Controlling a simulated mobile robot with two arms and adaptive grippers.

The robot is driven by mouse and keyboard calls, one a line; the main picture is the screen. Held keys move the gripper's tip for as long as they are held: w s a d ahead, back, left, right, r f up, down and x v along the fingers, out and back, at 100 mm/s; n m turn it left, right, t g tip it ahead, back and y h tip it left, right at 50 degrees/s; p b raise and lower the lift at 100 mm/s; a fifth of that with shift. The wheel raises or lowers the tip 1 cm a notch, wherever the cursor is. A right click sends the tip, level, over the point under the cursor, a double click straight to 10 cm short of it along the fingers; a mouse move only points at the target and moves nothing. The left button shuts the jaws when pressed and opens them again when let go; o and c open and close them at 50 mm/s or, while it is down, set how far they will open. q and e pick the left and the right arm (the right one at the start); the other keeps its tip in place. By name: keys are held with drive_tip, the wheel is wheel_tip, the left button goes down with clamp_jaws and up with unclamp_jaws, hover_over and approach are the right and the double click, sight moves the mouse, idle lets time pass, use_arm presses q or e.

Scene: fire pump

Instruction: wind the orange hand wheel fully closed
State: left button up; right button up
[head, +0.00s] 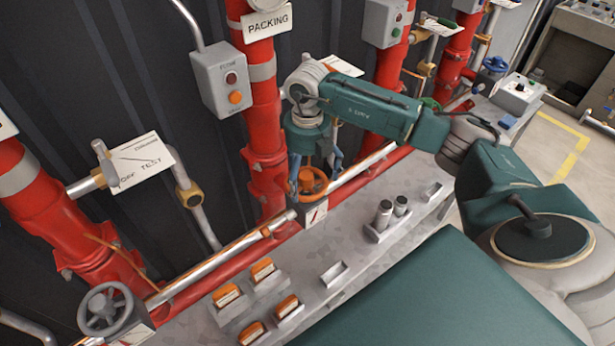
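The orange hand wheel (313,181) sits low on the red pipe run in the middle of the head view, above a small white plate with a red mark (314,214). My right gripper (313,178) points down over the wheel from above. Its blue fingers are spread apart, one on the left and one on the right of the wheel. Whether the fingertips touch the rim is too small to tell. The gripper body hides part of the wheel's back and stem. My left gripper is not in view.
A grey hand wheel (105,308) stands at the lower left. A grey button box (222,83) and a "PACKING" sign (267,23) are above. The grey bench (340,245) in front holds orange blocks (263,269) and dark-topped cylinders (383,214). Red pipes stand close behind.

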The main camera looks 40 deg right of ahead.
drive_tip(key=c, duration=0.9)
drive_tip(key=m+p, duration=0.1)
drive_tip(key=m, duration=0.5)
drive_tip(key=shift+s+p, duration=0.1)
drive_tip(key=shift+p, duration=0.25)
drive_tip(key=shift+f+m, duration=0.1)
drive_tip(key=shift+m, duration=1)
